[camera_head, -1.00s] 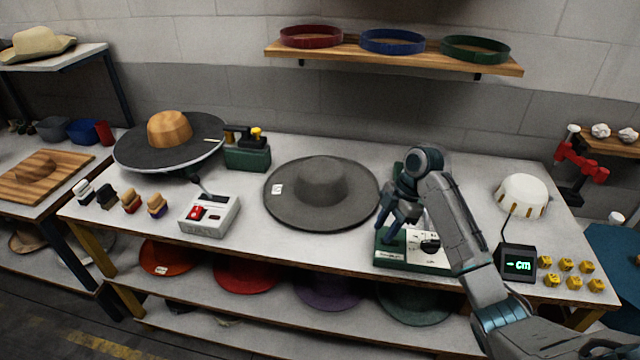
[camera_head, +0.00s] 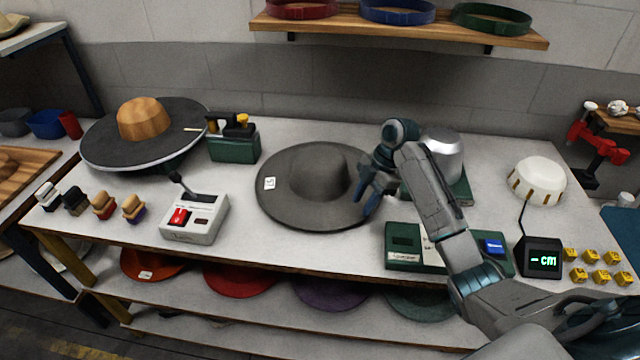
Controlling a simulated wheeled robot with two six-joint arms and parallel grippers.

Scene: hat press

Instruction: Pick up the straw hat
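A pale straw-coloured hat (camera_head: 10,24) shows only as a sliver at the top left corner, on a raised shelf; most of it is out of frame. A wide-brimmed grey hat (camera_head: 300,200) with a small white tag lies on the middle of the table. My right gripper (camera_head: 368,200) is at the right edge of the grey hat's brim, its fingers pointing down. Whether it touches the brim, and how far apart its fingers are, I cannot tell. My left gripper is not in view.
A round press plate (camera_head: 100,150) with a wooden crown block stands at the left. A switch box (camera_head: 200,228), several brushes, a green device (camera_head: 404,258), a cm display (camera_head: 540,262) and yellow cubes line the front. A white hat form (camera_head: 537,180) stands right.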

